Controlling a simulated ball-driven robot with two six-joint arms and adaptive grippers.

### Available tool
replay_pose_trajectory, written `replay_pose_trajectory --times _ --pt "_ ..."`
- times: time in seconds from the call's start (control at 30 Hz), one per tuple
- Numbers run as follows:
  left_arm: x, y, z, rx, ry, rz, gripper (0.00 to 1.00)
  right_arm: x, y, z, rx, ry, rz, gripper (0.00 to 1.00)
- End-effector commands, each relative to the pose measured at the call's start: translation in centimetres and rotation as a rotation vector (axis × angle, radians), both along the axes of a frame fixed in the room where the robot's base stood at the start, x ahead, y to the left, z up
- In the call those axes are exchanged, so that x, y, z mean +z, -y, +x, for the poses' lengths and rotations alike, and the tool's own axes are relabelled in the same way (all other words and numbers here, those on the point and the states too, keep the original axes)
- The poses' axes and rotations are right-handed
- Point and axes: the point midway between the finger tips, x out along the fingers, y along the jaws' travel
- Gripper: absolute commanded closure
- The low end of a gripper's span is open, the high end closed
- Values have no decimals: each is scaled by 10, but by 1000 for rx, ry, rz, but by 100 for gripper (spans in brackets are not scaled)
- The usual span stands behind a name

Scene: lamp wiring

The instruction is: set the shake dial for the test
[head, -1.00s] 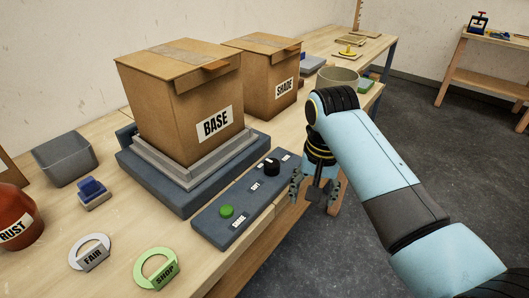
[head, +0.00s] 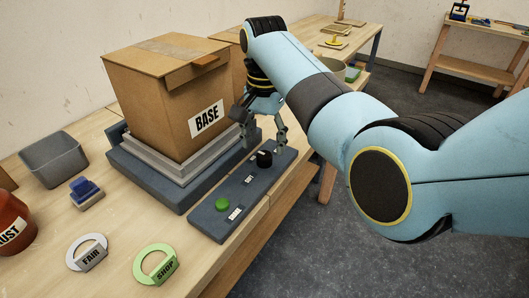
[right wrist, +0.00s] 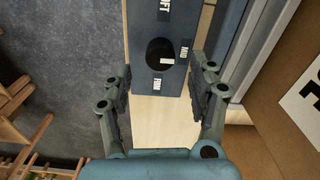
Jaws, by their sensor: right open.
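The shake dial is a black round knob (head: 264,158) at the far end of the blue-grey control panel (head: 210,225). In the right wrist view the knob (right wrist: 160,54) carries a white mark, with labels around it; one reads SOFT or similar, partly cut off. My right gripper (head: 266,146) is open above the panel's far end. In the right wrist view its two fingers (right wrist: 158,98) stand apart, one either side of the panel, with the knob ahead between them. They do not visibly touch it. My left gripper is out of view.
A BASE carton (head: 170,95) sits on the grey platform (head: 150,180) beside the panel. A green button (head: 222,203) is at the panel's near end. FAIR (head: 87,253) and SHOP (head: 155,264) tags, a blue stamp (head: 86,192) and a grey bin (head: 54,160) are on the left.

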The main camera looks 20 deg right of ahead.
Motion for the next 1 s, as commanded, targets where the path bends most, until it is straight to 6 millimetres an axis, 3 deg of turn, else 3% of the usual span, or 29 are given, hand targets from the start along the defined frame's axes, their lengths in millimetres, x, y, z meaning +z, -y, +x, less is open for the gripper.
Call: replay_pose_trajectory --times 0.1,0.23,0.6,1.0 --pt "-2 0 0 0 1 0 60 -21 0 -1 0 -1 0 41" --pt "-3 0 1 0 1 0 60 -35 0 0 1 -1 1 41" --pt "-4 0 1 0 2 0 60 -41 0 0 1 1 1 41" --pt "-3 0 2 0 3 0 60 -41 0 0 1 1 1 93"
